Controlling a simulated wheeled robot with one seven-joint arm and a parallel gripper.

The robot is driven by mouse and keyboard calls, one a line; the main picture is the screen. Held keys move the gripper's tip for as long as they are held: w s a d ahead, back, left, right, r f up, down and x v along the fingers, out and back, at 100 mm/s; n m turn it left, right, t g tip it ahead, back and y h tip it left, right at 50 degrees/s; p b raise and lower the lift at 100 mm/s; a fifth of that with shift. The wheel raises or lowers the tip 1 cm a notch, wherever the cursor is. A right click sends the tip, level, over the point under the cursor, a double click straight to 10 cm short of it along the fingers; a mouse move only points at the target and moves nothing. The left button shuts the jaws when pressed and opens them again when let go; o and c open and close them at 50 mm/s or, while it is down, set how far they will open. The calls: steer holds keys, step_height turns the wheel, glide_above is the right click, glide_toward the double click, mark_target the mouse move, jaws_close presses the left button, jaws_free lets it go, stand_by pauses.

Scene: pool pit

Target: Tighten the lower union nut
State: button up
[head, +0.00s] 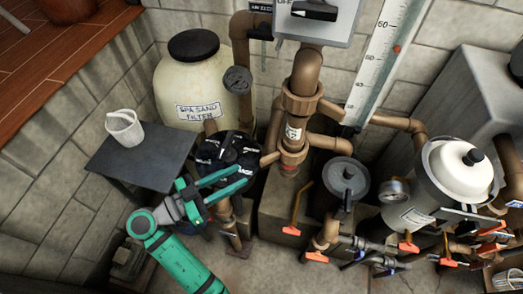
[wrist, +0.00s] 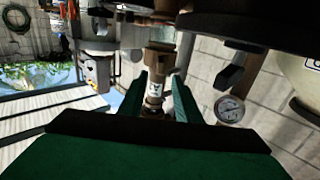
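The brown vertical pipe (head: 305,72) carries an upper union nut (head: 300,104) and a lower union nut (head: 292,153), with a white label between them. My gripper (head: 251,177) is green, open and empty. It is left of the lower nut and apart from it, in front of the black valve head (head: 228,150). In the wrist view my gripper (wrist: 160,98) has a finger on each side of a labelled brown fitting (wrist: 154,90), which appears beyond the tips. I cannot tell there which nut is which.
A sand filter tank (head: 190,85) and a dark side table (head: 140,157) with a white cup (head: 125,128) stand left. Orange-handled valves (head: 296,214), a grey-lidded pot (head: 346,178) and a white-lidded canister (head: 458,168) crowd the right. A gauge (wrist: 229,108) is right of my fingers.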

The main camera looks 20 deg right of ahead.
mark_target(261, 165)
steer(key=shift+w+d, duration=0.35)
steer(key=shift+d, duration=1.4)
steer(key=shift+w+d, duration=0.35)
steer(key=shift+d, duration=1.45)
steer(key=shift+w+d, duration=0.35)
steer(key=shift+d, duration=1.4)
jaws_close()
